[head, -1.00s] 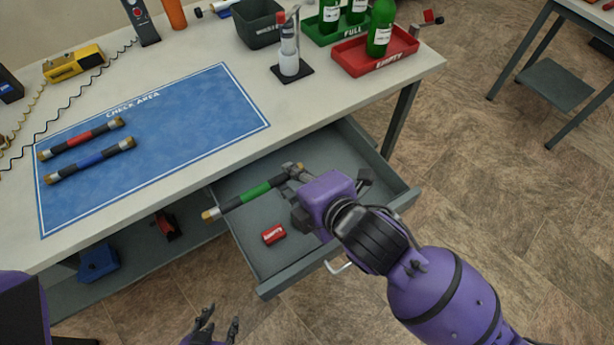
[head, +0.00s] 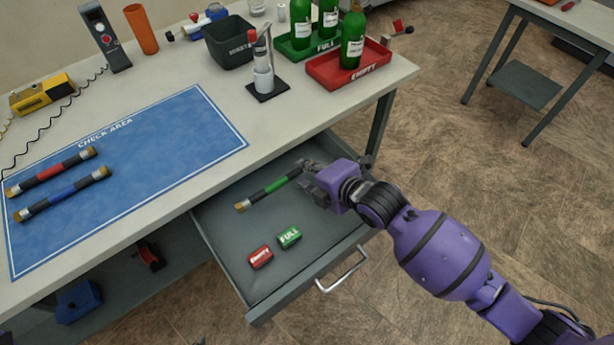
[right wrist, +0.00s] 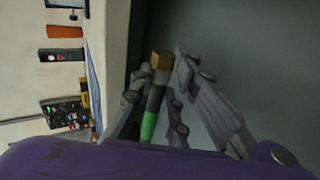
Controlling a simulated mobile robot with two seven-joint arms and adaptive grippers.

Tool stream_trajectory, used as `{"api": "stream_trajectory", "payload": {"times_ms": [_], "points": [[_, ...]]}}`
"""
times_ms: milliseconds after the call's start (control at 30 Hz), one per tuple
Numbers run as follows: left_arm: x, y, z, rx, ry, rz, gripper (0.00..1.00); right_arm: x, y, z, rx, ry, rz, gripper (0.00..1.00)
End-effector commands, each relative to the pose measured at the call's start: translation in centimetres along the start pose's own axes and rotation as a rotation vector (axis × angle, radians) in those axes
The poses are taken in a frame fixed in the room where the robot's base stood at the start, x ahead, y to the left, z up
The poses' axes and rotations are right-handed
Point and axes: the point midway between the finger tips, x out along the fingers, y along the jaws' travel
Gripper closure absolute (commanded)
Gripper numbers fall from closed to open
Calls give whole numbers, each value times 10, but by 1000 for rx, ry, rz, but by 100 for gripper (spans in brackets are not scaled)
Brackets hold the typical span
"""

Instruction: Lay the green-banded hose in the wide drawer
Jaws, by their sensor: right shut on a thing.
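The green-banded hose (head: 275,187) is a black rod with a green band and brass ends. My right gripper (head: 306,173) is shut on it near its far right end, over the open wide drawer (head: 222,232). In the right wrist view the hose (right wrist: 149,122) sits between the fingers (right wrist: 158,92), its brass end showing. The hose is inside the drawer's outline; I cannot tell whether it touches the drawer floor. My left gripper is not clearly in view.
A red EMPTY block (head: 260,257) and a green FULL block (head: 289,237) lie in the drawer. Red-banded (head: 50,172) and blue-banded (head: 62,194) hoses lie on the blue check mat (head: 170,135). A red tray (head: 322,72) with a bottle stands above the drawer.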

Motion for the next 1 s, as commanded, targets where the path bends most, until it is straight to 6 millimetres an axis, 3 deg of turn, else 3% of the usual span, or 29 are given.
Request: {"api": "stream_trajectory", "payload": {"times_ms": [200,933,967,1000], "points": [[3,1,3,0,-3,1,63,14,-26,0,1,0,-1,100],[3,1,11,-2,-16,1,63,19,-35,0,0,0,0,100],[3,1,11,-2,-16,1,63,19,-36,0,-1,0,-2,82],[3,1,12,-2,-17,1,63,19,-36,0,-1,0,-2,77]]}}
